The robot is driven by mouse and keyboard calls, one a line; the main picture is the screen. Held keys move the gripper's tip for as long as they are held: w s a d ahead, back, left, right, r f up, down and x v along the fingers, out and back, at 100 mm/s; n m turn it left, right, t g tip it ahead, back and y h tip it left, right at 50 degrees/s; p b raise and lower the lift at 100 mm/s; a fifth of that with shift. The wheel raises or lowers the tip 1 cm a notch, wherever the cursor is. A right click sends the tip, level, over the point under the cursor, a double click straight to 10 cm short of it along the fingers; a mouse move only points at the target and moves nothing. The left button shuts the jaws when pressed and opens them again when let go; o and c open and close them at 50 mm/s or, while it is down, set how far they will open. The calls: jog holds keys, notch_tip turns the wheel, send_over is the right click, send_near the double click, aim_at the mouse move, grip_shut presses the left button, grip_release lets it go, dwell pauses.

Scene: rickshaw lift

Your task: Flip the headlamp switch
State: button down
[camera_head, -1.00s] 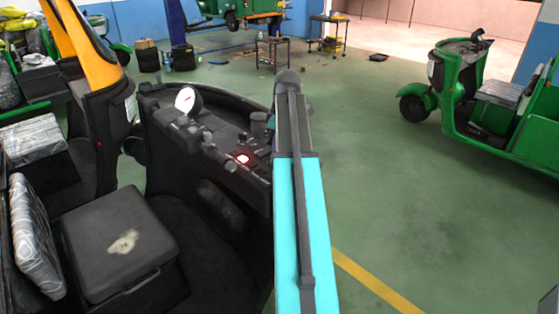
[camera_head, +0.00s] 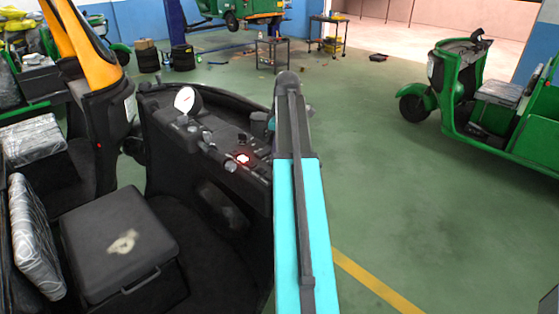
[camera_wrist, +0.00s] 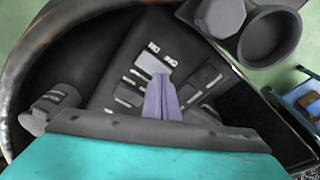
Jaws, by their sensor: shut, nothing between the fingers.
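The dark dashboard panel (camera_wrist: 118,52) of the rickshaw fills the middle of the wrist view. It carries several small rocker switches with white labels. A light grey switch (camera_wrist: 152,66) lies just beyond my gripper (camera_wrist: 161,80). Darker switches (camera_wrist: 208,75) sit to its right. The labels are too small to read surely, so I cannot tell which one is the headlamp switch. My gripper's purple fingers are shut and empty. Their tips overlap the light grey switch's near edge; contact cannot be told. In the head view the dashboard (camera_head: 205,125) shows a red light (camera_head: 243,158); my fingers are not distinguishable there.
A round dark cup-like part (camera_wrist: 270,38) stands at the wrist view's upper right. A white gauge (camera_head: 184,99) rises from the dashboard. A black seat box (camera_head: 118,240) is at lower left. A green rickshaw (camera_head: 470,90) stands at right, with clear floor (camera_head: 400,200) between.

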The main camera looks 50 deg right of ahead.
jog(key=shift+f, duration=0.4)
dwell(0.3)
jog(key=shift+r, duration=0.1)
notch_tip(320, 180, up, 7)
jog(key=p, duration=0.4)
jog(key=shift+p, duration=0.35)
dwell(0.4)
jog(key=shift+a, duration=0.1)
dwell(0.4)
